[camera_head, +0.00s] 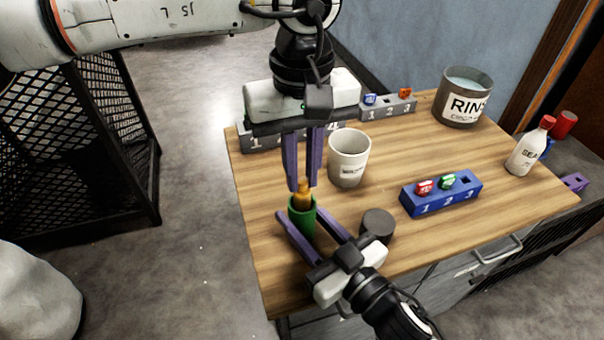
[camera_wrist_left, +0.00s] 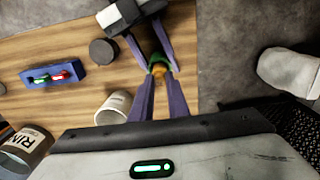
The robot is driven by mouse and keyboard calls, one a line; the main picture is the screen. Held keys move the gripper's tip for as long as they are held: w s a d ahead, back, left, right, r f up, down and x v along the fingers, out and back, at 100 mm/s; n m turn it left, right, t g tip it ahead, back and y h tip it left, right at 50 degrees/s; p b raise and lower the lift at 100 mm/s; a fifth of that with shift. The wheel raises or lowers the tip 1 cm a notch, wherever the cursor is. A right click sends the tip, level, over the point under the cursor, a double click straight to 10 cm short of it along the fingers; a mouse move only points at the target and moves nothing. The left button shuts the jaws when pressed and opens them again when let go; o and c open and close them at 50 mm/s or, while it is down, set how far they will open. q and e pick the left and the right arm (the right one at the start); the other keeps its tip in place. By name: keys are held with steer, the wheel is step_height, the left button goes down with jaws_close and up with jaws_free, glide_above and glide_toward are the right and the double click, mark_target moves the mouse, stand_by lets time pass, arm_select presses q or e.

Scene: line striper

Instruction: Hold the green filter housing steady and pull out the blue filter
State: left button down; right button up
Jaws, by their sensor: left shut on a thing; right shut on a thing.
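The green filter housing (camera_head: 302,222) stands upright near the table's front left. An orange, not blue, filter (camera_head: 303,195) sticks up from its top; its lower part is hidden inside. My left gripper (camera_head: 303,186) points straight down from above, shut on the orange filter. My right gripper (camera_head: 302,216) comes in low from the front right, its purple fingers shut on either side of the green housing. In the left wrist view the orange filter (camera_wrist_left: 158,70) sits between my left fingertips, with the green housing (camera_wrist_left: 157,59) just beyond. No blue filter is in view.
A white cup (camera_head: 349,160) stands close right of my left gripper. A dark round block (camera_head: 377,224) sits beside my right gripper. A blue numbered rack (camera_head: 441,199), a grey rack (camera_head: 388,108), a rinse tub (camera_head: 463,105) and a red-capped bottle (camera_head: 530,150) stand further right and back.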

arm_select(q)
step_height(320, 180, up, 8)
steer(key=shift+r, duration=0.25)
stand_by(1.2)
arm_select(e)
steer(key=o, duration=1.4)
